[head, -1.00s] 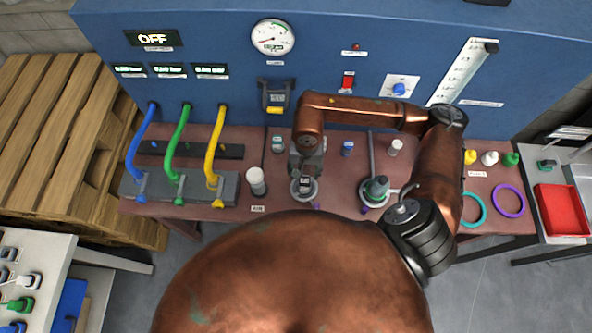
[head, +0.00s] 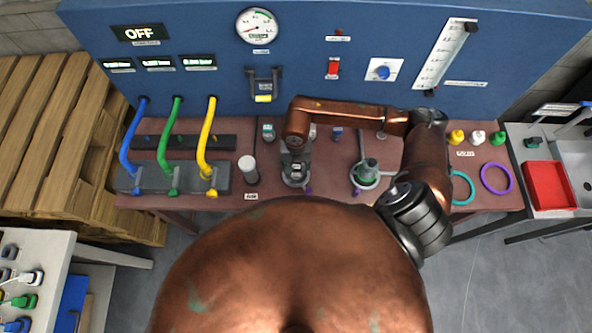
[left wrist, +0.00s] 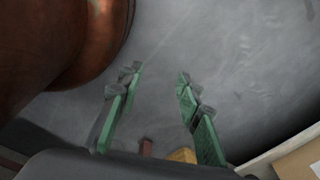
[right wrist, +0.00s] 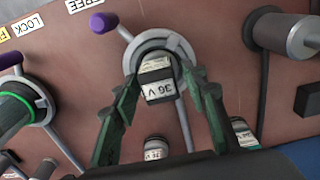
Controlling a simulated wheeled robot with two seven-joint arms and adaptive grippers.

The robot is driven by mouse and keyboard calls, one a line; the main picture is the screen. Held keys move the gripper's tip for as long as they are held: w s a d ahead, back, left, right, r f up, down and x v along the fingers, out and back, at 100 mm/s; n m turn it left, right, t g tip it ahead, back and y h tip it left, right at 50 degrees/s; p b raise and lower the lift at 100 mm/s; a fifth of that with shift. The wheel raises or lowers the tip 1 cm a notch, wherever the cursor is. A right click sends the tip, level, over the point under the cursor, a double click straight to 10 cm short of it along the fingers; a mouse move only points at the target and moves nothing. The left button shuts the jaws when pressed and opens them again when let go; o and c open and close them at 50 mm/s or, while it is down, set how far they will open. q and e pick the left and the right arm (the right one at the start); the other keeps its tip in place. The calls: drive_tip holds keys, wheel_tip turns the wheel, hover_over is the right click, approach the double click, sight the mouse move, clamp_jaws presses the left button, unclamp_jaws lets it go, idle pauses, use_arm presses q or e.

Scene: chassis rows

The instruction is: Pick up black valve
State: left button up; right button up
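My right gripper (right wrist: 160,78) is low over the left ring clamp (right wrist: 130,62), with its green fingers on either side of a dark block with a white "36 V" label (right wrist: 160,90). This dark block seems to be the black valve and sits in the clamp; small gaps seem to show beside it, so the fingers look open. In the head view my right gripper (head: 295,158) hides most of the block. My left gripper (left wrist: 158,75) is open and empty over grey floor in the left wrist view, and out of the head view.
A white-capped cylinder (head: 247,168) stands to the left. Blue, green and yellow hoses (head: 207,135) rise from a grey block. Teal and purple rings (head: 497,178) and a red tray (head: 550,187) lie to the right.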

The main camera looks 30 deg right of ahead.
drive_tip(key=c, duration=0.9)
clamp_jaws()
use_arm(q)
drive_tip(key=shift+s, duration=0.2)
use_arm(e)
drive_tip(key=shift+r, duration=0.1)
drive_tip(key=shift+r, duration=0.45)
wheel_tip(320, 180, up, 2)
drive_tip(key=shift+r, duration=0.2)
use_arm(q)
drive_tip(key=shift+s+f+b, duration=0.2)
drive_tip(key=shift+f+b, duration=0.4)
drive_tip(key=shift+f, duration=0.05)
drive_tip(key=shift+s+f+b, duration=0.2)
drive_tip(key=shift+f+b, duration=0.4)
use_arm(e)
drive_tip(key=s+a+r, duration=0.9)
drive_tip(key=a, duration=0.1)
drive_tip(key=shift+s+r, duration=0.35)
